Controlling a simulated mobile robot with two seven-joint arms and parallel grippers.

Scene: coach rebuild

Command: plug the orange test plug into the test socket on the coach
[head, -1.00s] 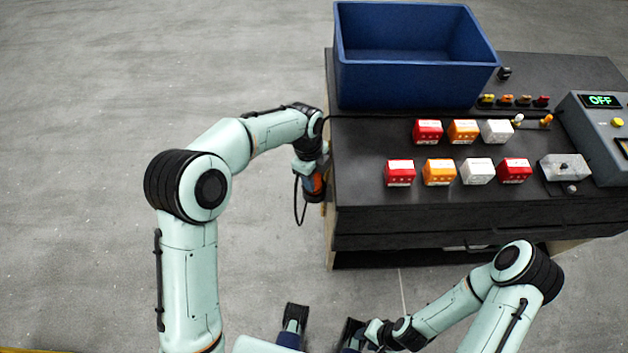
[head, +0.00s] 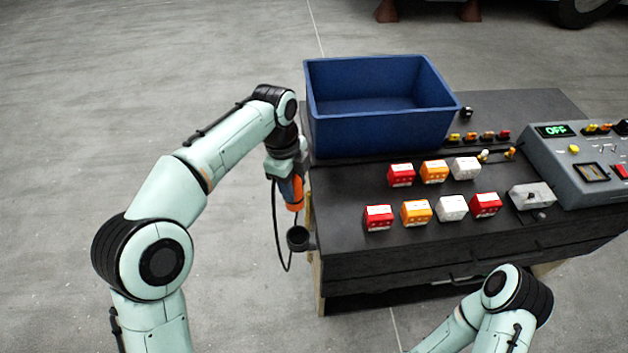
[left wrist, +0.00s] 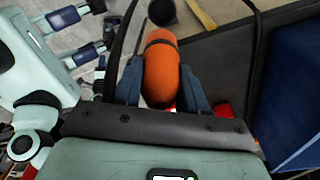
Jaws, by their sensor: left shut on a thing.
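The orange test plug (left wrist: 162,68) is between the two dark blue fingers of my left gripper (left wrist: 161,88), which is shut on it. In the head view the orange plug (head: 296,194) points downward below my left gripper (head: 287,178), just off the bench's left side. A black cable hangs from it in a loop. A dark round cup (head: 299,239) sticks out from the bench side below the plug, apart from it. Part of the coach (head: 520,6) shows at the top right edge. I cannot make out the test socket. My right gripper is out of view.
A dark bench (head: 345,222) carries a blue bin (head: 380,132), several red, orange and white blocks, and a grey control box (head: 575,165) reading OFF. The bin stands close beside my left wrist. The floor (head: 120,120) to the left and behind is clear.

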